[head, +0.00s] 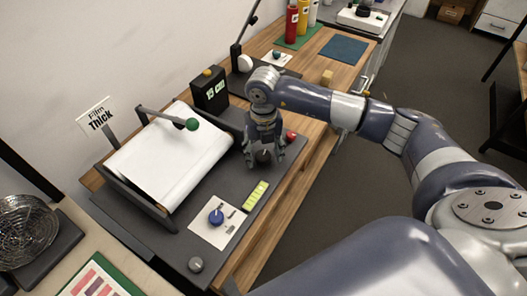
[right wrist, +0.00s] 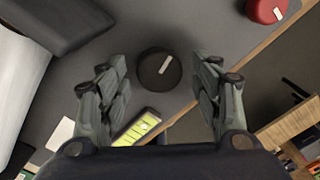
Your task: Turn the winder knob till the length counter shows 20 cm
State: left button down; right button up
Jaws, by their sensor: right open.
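The length counter (head: 210,90) is a black box with a lit green display, at the back of the dark machine; it appears to read 15 cm. A round black knob with a white mark, which looks like the winder knob (right wrist: 159,70), sits on the machine's deck. It also shows under the gripper in the head view (head: 263,157). My right gripper (head: 264,160) points down above this knob. In the right wrist view its fingers (right wrist: 165,85) are spread, one on each side of the knob, with gaps to both. My left gripper is not in view.
A red knob (head: 291,136) is close by on the right. A yellow-green strip (head: 255,195) and a blue knob (head: 216,215) lie nearer the front. White film (head: 165,155) and a green-tipped lever (head: 191,124) are on the left. Bottles (head: 292,22) stand farther back.

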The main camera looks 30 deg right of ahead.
jog(key=c, duration=1.1)
jog(key=shift+o, duration=0.2)
jog(key=shift+w+f+n+b, duration=0.1)
jog(key=shift+f+n+b, duration=0.1)
jog(key=shift+n+b, duration=0.6)
jog(key=shift+r+n+b, duration=0.15)
jog(key=shift+n+b, duration=0.55)
jog(key=shift+b, duration=0.15)
jog(key=shift+r, duration=0.1)
jog(key=o, duration=1.1)
jog(key=shift+c, duration=0.2)
